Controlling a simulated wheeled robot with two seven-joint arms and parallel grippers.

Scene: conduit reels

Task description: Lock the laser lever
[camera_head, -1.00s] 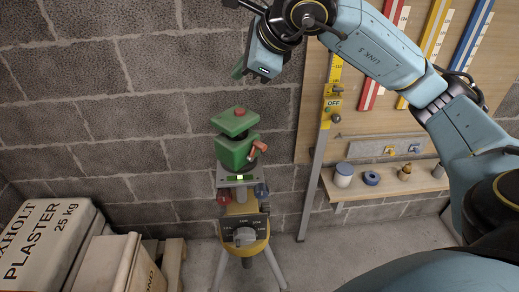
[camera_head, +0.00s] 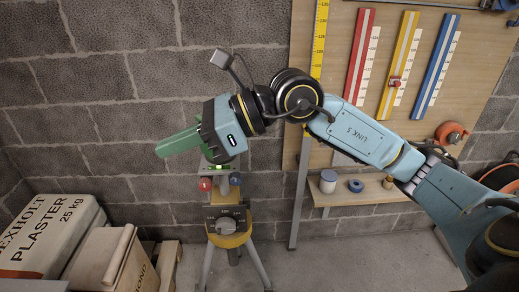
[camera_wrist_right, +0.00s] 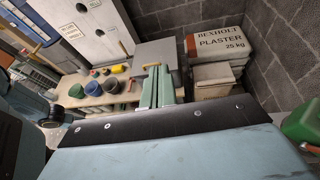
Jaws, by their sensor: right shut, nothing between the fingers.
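The laser stands on a tripod with a yellow dial head (camera_head: 229,240). Red (camera_head: 205,184) and blue (camera_head: 235,179) knobs and a small lit level (camera_head: 211,169) sit below its body. My right gripper's hand is in front of the green laser body, hiding nearly all of it and its lever in the head view. My right gripper (camera_head: 163,150) is shut and empty, its green fingers pointing left past the laser. The fingers also show together in the wrist view (camera_wrist_right: 156,74), where part of the green laser body (camera_wrist_right: 304,126) is at the right edge. My left gripper is out of view.
Plaster bags (camera_head: 48,232) and a box (camera_head: 106,258) are stacked at lower left. A board with coloured rulers (camera_head: 398,65) and a shelf (camera_head: 372,196) with small pots are at right. The wrist view shows a bench (camera_wrist_right: 108,98) with coloured pots. Wall space left of the fingers is clear.

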